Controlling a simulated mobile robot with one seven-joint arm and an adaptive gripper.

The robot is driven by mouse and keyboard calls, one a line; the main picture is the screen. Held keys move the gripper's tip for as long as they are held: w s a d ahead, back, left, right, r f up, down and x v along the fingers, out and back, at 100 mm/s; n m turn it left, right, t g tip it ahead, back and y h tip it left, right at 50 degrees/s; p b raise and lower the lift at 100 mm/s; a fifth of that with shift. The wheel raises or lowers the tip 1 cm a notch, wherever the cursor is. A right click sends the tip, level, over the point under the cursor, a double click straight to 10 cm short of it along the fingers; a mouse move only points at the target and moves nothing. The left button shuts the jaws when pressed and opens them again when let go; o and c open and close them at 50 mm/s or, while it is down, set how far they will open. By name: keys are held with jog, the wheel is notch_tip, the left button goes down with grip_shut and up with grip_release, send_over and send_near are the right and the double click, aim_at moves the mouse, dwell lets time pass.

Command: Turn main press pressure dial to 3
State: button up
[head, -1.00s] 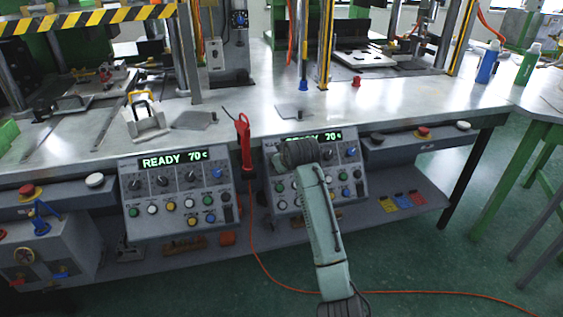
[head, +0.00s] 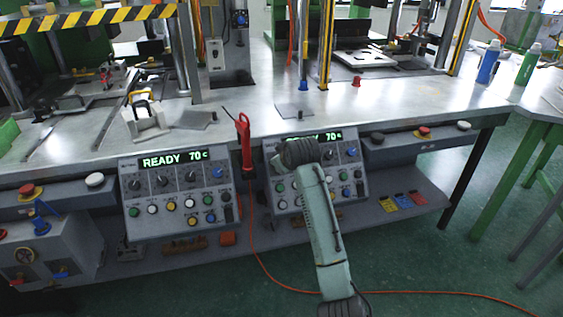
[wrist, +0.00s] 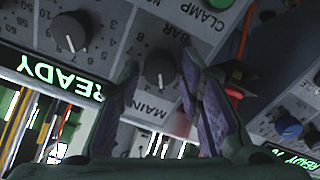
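The main press pressure dial (wrist: 160,69) is a dark round knob on the grey panel, upside down in the wrist view, near the inverted labels MAIN and BAR. My gripper (wrist: 160,60) is open, with one finger on each side of this dial. The right finger is close to the knob's edge; I cannot tell whether it touches. The dial's exact reading is too small to make out. In the head view the right control panel (head: 351,181) is partly covered by my arm, which hides the dial and my gripper.
Another dark dial (wrist: 69,32) sits beside the main dial. A red tool (head: 245,142) hangs between the right panel and the left control panel (head: 146,216). The workbench (head: 260,118) extends above both panels. An orange cable (head: 420,292) lies on the floor.

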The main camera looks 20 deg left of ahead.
jog(key=shift+o, duration=1)
jog(key=v, duration=1.2)
